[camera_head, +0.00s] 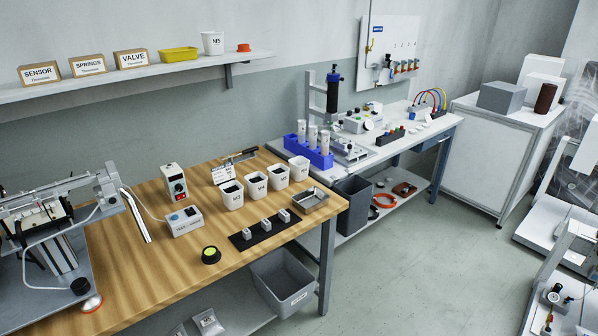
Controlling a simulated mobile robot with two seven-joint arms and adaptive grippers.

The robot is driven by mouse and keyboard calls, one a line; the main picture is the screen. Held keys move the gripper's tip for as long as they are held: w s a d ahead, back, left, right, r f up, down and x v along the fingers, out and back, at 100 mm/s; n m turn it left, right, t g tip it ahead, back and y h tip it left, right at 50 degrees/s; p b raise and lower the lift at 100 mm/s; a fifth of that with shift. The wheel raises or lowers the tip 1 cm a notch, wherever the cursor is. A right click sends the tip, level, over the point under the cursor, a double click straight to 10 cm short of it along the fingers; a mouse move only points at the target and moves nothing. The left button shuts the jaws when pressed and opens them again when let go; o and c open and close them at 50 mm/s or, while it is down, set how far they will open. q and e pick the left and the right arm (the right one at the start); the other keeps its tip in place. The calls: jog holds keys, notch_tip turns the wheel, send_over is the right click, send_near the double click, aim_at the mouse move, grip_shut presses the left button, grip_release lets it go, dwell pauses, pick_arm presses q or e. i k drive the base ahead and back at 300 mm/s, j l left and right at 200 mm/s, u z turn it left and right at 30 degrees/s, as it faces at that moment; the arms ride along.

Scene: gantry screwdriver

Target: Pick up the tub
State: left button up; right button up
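Several small white tubs stand in a slanting row on the wooden bench: a front-left tub (233,199), a second tub (256,190), a third tub (279,182) and a rear-right tub (299,172). The first three show dark contents and small labels that are hard to read. Another white tub (212,43), labelled M5, stands on the wall shelf. A larger grey tub (283,287) sits low under the bench. The frame does not tell which tub is meant. Neither of my grippers is in view.
Near the tubs are a metal tray (310,203), a black mat (262,232) with small blocks, a control box (174,183) and a yellow-topped disc (211,255). A gantry machine (50,215) fills the bench's left end. Floor (410,265) right of the bench is clear.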

aim_at(299, 170)
jog(key=i+l+u, duration=0.2)
jog(key=i+l, duration=0.25)
jog(key=i+l+u, duration=0.2)
jog(key=i+l, duration=0.2)
jog(key=l, duration=0.2)
